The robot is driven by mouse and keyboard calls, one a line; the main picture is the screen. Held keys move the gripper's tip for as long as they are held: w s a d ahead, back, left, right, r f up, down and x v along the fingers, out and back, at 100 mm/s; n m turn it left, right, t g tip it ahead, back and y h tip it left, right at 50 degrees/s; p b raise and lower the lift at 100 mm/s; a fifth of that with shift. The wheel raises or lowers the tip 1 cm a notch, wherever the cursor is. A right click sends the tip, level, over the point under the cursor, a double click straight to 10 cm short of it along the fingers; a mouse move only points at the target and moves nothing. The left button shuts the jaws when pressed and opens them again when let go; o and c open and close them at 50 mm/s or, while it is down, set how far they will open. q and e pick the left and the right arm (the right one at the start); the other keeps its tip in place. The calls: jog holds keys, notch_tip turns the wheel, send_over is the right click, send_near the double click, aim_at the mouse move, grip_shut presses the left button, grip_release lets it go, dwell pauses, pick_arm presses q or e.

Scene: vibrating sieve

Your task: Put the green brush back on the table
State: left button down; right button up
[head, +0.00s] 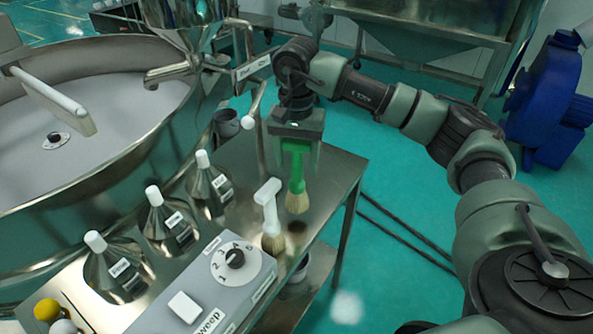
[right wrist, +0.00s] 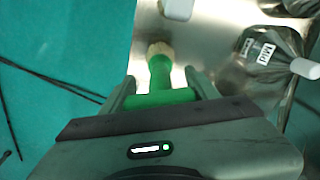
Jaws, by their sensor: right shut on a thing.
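The green brush (head: 297,178) hangs upright with its pale bristles down over the right part of the metal table (head: 335,180). My right gripper (head: 296,150) is shut on its green handle from above. A dark patch shows on the table just below the bristles, and they look slightly above the surface. In the right wrist view the green brush (right wrist: 160,75) sits between the two fingers of my right gripper (right wrist: 160,92), with the bristles pointing away. My left gripper is not in view.
A white brush (head: 268,212) stands close to the left of the green one. Several labelled flasks (head: 168,222) with white caps and a grey control box (head: 225,275) with a dial fill the table's left and front. The large round sieve (head: 75,120) stands at the left.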

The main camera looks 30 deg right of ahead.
aim_at(297, 184)
jog(key=shift+s+f, duration=0.1)
jog(key=shift+f, duration=0.2)
notch_tip(297, 184, down, 3)
jog(key=shift+f+p, duration=0.2)
jog(key=shift+p, duration=0.5)
jog(key=shift+f, duration=0.35)
jog(key=shift+f, duration=0.15)
jog(key=o, duration=1.4)
jog(key=shift+c, duration=0.2)
